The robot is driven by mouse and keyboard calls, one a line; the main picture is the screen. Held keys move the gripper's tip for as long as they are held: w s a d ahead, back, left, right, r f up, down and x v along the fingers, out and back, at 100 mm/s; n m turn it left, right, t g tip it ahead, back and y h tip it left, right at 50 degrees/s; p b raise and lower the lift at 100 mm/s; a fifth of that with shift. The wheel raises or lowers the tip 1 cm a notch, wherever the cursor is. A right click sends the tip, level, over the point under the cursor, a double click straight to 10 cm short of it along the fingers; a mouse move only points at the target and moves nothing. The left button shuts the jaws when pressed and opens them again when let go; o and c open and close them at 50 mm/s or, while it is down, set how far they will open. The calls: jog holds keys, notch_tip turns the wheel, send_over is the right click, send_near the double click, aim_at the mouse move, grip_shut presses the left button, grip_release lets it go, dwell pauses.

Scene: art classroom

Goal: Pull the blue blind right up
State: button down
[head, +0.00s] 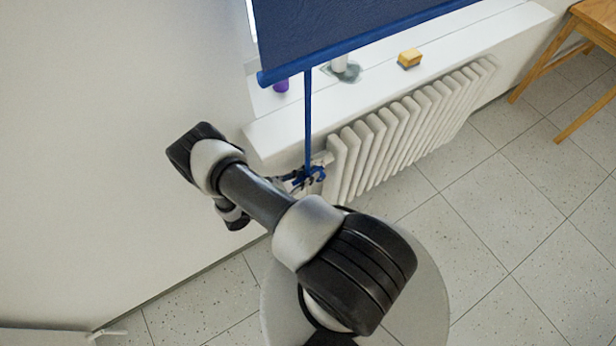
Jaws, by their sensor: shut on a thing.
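The blue blind (340,22) hangs at the top of the head view, with a blue bar (372,40) along its lower edge, above the white window sill. A blue strap (308,120) hangs straight down from the left part of that bar. My gripper (312,177) is at the strap's lower end, in front of the left end of the radiator, and is shut on the strap. My arm hides part of the gripper, and the fingers are small in this view. The top of the blind is out of view.
On the white sill (470,32) stand a purple object (281,86), a vessel on a grey-green patch (344,68) and a yellow-and-brown sponge-like block (409,58). A white radiator (400,130) is below. A wooden chair or stool (590,30) stands at right. The tiled floor (510,200) at right is clear.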

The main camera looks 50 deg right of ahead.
aim_at(308, 168)
jog(key=r, duration=0.1)
jog(key=r+p, duration=0.1)
jog(key=r, duration=0.3)
jog(key=shift+s+p, duration=0.25)
jog(key=shift+p, duration=0.15)
jog(key=c, duration=1.6)
grip_release()
jog(key=shift+a, duration=0.1)
jog(key=shift+w, duration=0.1)
jog(key=shift+w+a, duration=0.1)
jog(key=shift+a, duration=0.1)
jog(key=v, duration=1.1)
jog(key=shift+a, duration=0.25)
